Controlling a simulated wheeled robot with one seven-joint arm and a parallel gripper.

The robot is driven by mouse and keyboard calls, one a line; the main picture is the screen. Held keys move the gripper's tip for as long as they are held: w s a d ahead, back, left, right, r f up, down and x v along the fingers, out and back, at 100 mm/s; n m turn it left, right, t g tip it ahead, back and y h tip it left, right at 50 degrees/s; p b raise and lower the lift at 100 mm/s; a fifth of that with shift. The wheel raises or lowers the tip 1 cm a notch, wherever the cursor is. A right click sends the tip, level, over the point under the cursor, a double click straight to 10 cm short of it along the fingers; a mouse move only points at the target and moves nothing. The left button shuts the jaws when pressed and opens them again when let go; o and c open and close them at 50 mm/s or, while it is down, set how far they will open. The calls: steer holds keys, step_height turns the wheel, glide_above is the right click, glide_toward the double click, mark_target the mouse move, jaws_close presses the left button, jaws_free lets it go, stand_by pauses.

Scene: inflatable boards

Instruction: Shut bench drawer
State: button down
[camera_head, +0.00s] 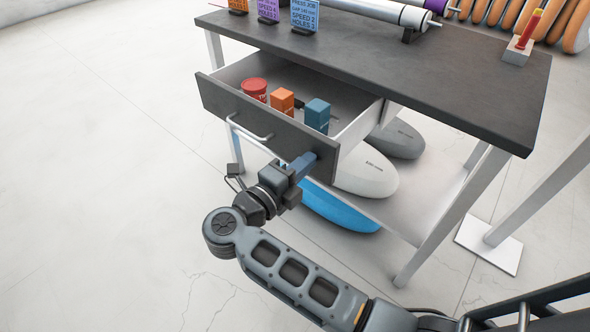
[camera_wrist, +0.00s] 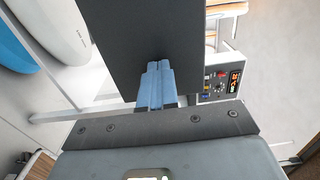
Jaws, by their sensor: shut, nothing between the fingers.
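The bench drawer (camera_head: 222,98) is pulled open under the dark bench top (camera_head: 420,65). It holds a red round tin (camera_head: 254,88), an orange box (camera_head: 282,101) and a teal box (camera_head: 317,115). A silver bar handle (camera_head: 248,130) runs along its dark front. My gripper (camera_head: 305,162) is shut and empty, with its blue fingertips at the right end of the drawer front. In the wrist view the shut fingers (camera_wrist: 159,68) meet the edge of the dark drawer front (camera_wrist: 150,30); whether they touch it is hard to tell.
Inflatable boards, one grey (camera_head: 398,138), one white (camera_head: 366,174) and one blue (camera_head: 338,209), lie on the shelf below. Signs (camera_head: 304,14), a roller and a small red-handled item (camera_head: 523,40) stand on top. The floor at left is clear.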

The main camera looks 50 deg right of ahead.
steer(key=d, duration=0.7)
steer(key=d+p, duration=0.1)
steer(key=d, duration=0.6)
steer(key=d+p, duration=0.1)
steer(key=d, duration=0.6)
steer(key=shift+w, duration=0.35)
steer(key=shift+d+r, duration=0.1)
steer(key=shift+d, duration=0.2)
steer(key=shift+d, duration=0.15)
